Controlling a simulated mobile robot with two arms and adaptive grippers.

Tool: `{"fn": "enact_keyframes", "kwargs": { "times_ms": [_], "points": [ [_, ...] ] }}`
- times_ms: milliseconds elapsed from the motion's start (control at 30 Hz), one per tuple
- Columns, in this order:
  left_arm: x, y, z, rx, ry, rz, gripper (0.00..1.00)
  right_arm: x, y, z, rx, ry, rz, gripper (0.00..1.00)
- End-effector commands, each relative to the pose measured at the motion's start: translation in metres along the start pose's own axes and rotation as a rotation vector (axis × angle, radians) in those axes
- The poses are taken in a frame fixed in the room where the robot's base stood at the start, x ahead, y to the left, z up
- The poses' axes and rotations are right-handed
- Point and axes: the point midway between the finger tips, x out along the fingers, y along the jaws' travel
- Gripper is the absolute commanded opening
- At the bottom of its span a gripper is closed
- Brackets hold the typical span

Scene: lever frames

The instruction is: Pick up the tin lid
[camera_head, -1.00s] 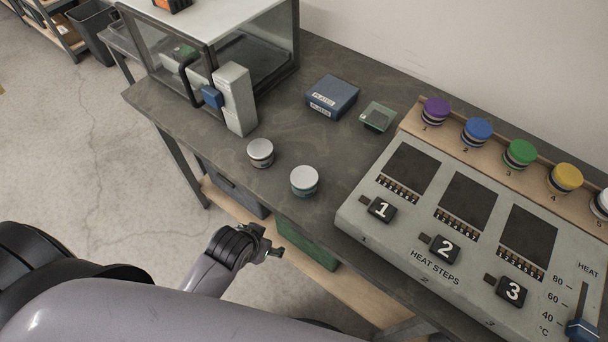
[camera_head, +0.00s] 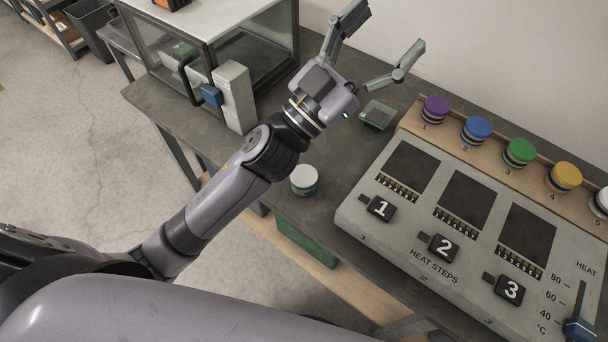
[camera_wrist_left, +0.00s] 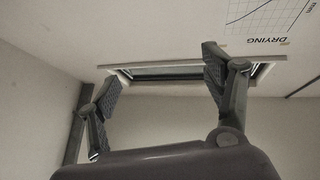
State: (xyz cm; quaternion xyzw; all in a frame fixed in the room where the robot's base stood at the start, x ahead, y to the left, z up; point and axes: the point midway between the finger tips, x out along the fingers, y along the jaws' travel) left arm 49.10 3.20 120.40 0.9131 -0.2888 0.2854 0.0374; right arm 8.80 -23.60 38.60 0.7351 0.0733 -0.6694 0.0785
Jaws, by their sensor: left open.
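A small round tin (camera_head: 304,184) with a pale lid (camera_head: 304,173) stands upright on the dark workbench, just right of my left forearm. A second pale-lidded tin is hidden behind my arm. My left gripper (camera_head: 388,28) is raised above the back of the bench, its two fingers spread wide and nothing between them. It is well beyond the visible tin, towards the wall. In the left wrist view the open fingers (camera_wrist_left: 160,82) point at a pale surface with a framed slot; no tin shows there. My right gripper is not in view.
A grey panel (camera_head: 422,262) with numbered blocks fills the right of the bench, with coloured knobs behind it. A glass-sided cabinet (camera_head: 255,60) and a grey upright block (camera_head: 236,98) stand at left. A small green-grey item (camera_head: 377,115) lies near my gripper.

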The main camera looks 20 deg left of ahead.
Motion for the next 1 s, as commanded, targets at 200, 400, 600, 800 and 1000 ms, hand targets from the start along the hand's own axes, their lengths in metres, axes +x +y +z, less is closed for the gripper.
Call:
{"fn": "enact_keyframes", "kwargs": {
  "times_ms": [200,400,600,800,1000],
  "points": [
    [0.001,0.132,-0.036,0.068,0.163,0.724,0.74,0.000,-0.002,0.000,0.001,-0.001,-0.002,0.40],
    [-0.065,0.178,0.025,0.213,-0.150,1.343,0.74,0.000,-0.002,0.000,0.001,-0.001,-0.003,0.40],
    [-0.125,0.098,0.101,0.436,-0.836,1.635,0.74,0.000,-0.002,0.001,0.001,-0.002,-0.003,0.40],
    [-0.149,-0.011,0.113,0.605,-1.453,1.539,0.74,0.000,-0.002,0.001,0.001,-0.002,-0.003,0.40],
    [-0.158,-0.057,0.106,0.658,-1.701,1.424,0.74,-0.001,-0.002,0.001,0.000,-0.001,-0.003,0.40]
  ]
}}
